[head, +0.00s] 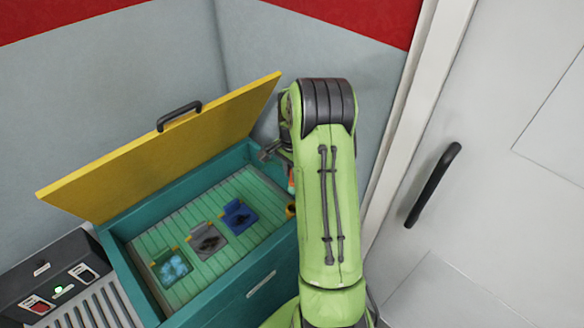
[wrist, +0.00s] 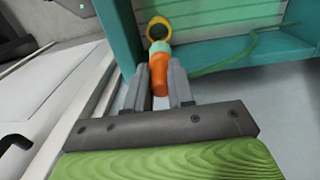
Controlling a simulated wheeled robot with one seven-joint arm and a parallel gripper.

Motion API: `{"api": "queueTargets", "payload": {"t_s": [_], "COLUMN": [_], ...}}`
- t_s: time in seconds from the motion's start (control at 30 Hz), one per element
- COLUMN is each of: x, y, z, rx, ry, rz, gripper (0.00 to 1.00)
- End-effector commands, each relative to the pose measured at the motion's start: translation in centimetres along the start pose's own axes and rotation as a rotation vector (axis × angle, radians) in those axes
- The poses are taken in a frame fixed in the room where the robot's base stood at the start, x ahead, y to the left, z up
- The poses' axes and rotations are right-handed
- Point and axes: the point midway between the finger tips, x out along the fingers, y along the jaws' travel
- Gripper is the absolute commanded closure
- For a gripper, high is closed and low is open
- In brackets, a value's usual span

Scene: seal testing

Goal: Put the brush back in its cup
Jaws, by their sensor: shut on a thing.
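My gripper (wrist: 160,66) is shut on the brush (wrist: 159,74), which has an orange handle and a pale teal part at its far end. The cup (wrist: 159,24) shows in the wrist view as a yellow ring with a dark opening, at the chest's inner edge. The brush's far end overlaps the near rim of the cup; I cannot tell whether it is inside or above. In the head view my arm hides most of the gripper; a sliver of the orange brush (head: 291,180) and part of the yellow cup (head: 290,210) show beside the arm.
The teal chest (head: 262,288) stands open with its yellow lid (head: 170,155) raised. Inside, on green slats, are three small open boxes: teal (head: 170,268), grey (head: 208,240) and blue (head: 239,215). A control panel (head: 58,285) is at the left, a white door (head: 480,190) at the right.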

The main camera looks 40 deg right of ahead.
Motion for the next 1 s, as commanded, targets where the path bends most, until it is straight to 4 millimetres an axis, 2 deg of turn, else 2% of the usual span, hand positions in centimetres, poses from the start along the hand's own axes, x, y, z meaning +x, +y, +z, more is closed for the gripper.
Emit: {"api": "queueTargets", "payload": {"t_s": [0.03, 0.2, 0.47, 0.7, 0.8, 1.0], "x": [1.4, 3.8, 5.2, 8.1, 8.6, 8.4], "y": [0.1, 0.0, 0.0, 0.0, 0.0, 0.0], "z": [0.0, 0.0, 0.0, 0.0, 0.0, 0.0], "rx": [0.001, 0.001, 0.001, 0.001, 0.001, 0.001], "ry": [-0.001, -0.001, 0.0, -0.001, 0.0, 0.0], "rz": [0.002, 0.001, 0.0, 0.001, 0.001, 0.0], "gripper": [1.0, 1.0, 1.0, 1.0, 1.0, 1.0]}}
